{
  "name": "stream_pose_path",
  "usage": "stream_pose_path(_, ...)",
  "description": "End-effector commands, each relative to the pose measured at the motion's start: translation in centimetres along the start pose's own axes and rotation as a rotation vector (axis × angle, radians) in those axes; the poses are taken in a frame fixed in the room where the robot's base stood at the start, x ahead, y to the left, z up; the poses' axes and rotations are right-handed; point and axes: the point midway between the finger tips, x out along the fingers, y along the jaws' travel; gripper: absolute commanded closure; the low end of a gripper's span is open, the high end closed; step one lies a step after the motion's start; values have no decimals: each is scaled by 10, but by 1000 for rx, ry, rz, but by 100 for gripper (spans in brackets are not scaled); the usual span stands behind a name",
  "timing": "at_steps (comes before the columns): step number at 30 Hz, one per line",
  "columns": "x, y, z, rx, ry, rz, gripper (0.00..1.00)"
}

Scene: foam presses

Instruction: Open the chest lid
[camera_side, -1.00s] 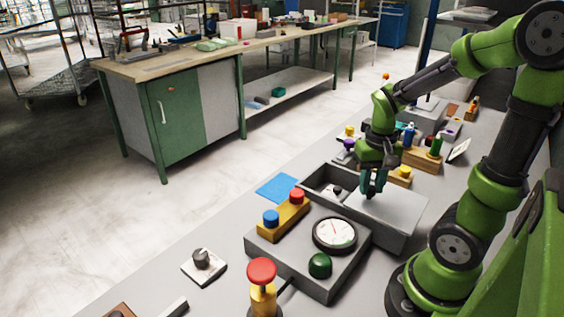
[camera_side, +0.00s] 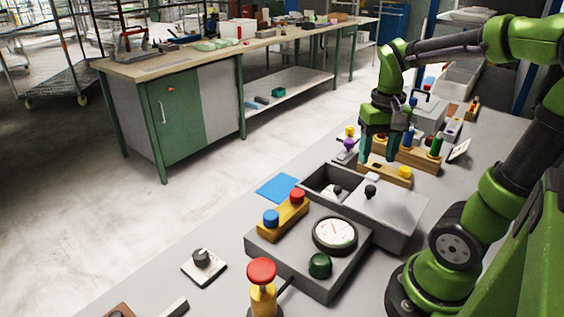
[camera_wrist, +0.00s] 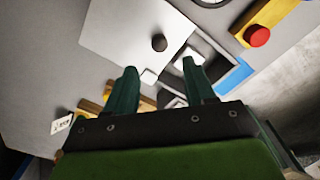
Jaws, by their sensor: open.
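A grey box with a black arched handle on top (camera_side: 428,112), which looks like the chest, stands toward the back of the bench. Its lid looks shut, though my gripper partly covers it. My gripper (camera_side: 378,160) is open and empty, pointing down in front of that box, above a wooden block with a yellow button. In the wrist view my gripper's two fingers (camera_wrist: 160,70) are apart with nothing held. Nearer stands a grey box with a flat lid (camera_side: 395,207) bearing a black knob (camera_side: 370,191). The lid covers its right part; the left part is open.
A wooden block with coloured pegs (camera_side: 415,155) stands between my gripper and the handled box. A panel with a dial (camera_side: 335,234) and a red-topped plunger (camera_side: 262,275) are nearer. A blue mat (camera_side: 278,188) lies left.

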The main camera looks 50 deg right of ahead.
Motion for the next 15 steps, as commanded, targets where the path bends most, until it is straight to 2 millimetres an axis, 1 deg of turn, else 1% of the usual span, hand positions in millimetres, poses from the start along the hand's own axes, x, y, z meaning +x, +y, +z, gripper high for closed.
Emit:
stream_pose_path(1, -14, 0, -1, -2, 7, -1, 46)
stream_pose_path(6, -51, 0, -1, -1, 5, -1, 46)
stream_pose_path(10, -70, 0, -1, -2, 3, 0, 46)
stream_pose_path(15, -83, 0, 0, -2, 1, 0, 46)
